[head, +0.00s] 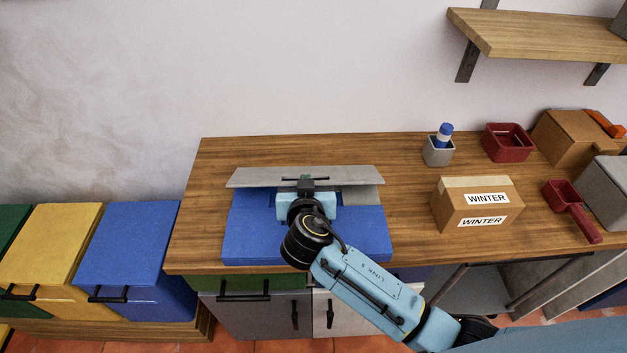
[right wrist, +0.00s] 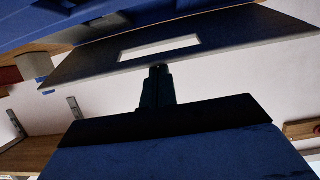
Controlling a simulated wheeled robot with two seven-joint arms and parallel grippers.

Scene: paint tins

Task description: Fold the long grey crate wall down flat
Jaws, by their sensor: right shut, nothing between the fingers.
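The long grey crate wall (head: 250,178) runs along the back of the blue crate on the workbench. It seems tilted rather than flat; its exact angle is hard to tell. It has a handle slot near its middle, and it shows as a dark panel with a bright slot in the right wrist view (right wrist: 100,62). The blue crate part (head: 255,235) lies low in front of it. My right gripper (head: 308,183) is shut and empty, at the middle of the wall by the slot; its fingertips also show in the right wrist view (right wrist: 158,72). Contact is unclear. My left gripper is out of view.
On the wooden workbench (head: 415,230), right of the crate, stand a WINTER box (head: 455,215), a grey pot with a blue-and-white item (head: 438,155), a red bin (head: 508,143) and a red scoop (head: 570,205). A shelf (head: 540,38) hangs at upper right. The bench's left end is clear.

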